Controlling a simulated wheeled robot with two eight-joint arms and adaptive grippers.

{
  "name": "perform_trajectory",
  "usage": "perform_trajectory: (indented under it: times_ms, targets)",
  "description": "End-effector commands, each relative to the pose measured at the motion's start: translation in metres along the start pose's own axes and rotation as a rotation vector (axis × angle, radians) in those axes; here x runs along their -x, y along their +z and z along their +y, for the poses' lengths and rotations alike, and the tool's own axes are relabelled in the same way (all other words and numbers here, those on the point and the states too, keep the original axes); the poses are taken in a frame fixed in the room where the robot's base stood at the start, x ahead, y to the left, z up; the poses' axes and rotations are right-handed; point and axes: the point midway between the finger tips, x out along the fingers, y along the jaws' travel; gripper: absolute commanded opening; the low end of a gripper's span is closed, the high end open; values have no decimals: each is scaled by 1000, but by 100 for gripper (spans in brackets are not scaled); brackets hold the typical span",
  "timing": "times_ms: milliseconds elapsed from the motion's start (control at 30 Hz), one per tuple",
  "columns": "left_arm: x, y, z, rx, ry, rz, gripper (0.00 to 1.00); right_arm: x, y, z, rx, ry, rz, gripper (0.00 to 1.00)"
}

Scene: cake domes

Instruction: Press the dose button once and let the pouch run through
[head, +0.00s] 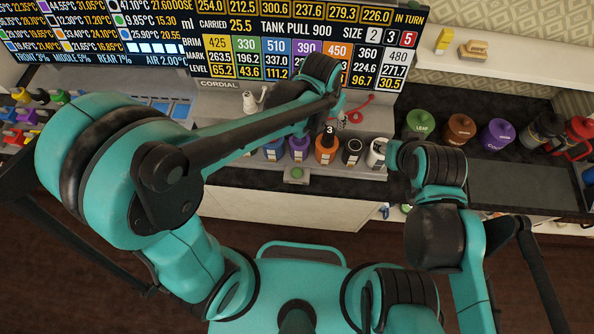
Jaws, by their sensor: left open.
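A small grey box with a round green button (296,173), which looks like the dose button, sits at the counter's front edge. My left arm reaches over the counter from the left. My left gripper (341,117) is open, small in view and partly hidden by its own wrist, above and behind the row of coloured containers, up and right of the green button. It is apart from the button. My right arm stands at the right with its end near the counter edge; its gripper is hidden behind the arm. I cannot make out the pouch.
An orange container (325,150) marked 3, a purple one (299,148) and a white one (376,152) stand along the front. Lidded jars (459,131) stand at the right. A display board (300,45) rises behind. A dark mat (520,187) lies clear at right.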

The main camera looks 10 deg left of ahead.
Motion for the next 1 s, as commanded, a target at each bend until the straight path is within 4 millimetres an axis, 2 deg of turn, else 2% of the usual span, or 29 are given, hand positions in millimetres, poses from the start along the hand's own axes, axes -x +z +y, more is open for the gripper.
perform_trajectory:
  times_ms: [33, 100, 167, 267, 800, 1000]
  targets:
    - [-1, 1, 0, 13, 0, -2, 33, -1, 1, 0, 0, 0, 0, 40]
    - [-2, 4, -2, 57, -1, -8, 14, -3, 2, 0, 0, 0, 0, 40]
    - [-5, 8, -3, 128, -3, -18, 0, -6, 5, 0, 0, 0, 0, 40]
    - [-10, 20, -8, 314, -11, -44, 0, -14, 10, 0, 0, 0, 0, 40]
    - [-34, 99, -33, 1673, -209, -178, 0, -61, 44, 0, 0, 0, 0, 40]
    - [-35, 116, -38, 1975, -287, -183, 0, -69, 49, 0, 0, 0, 0, 40]
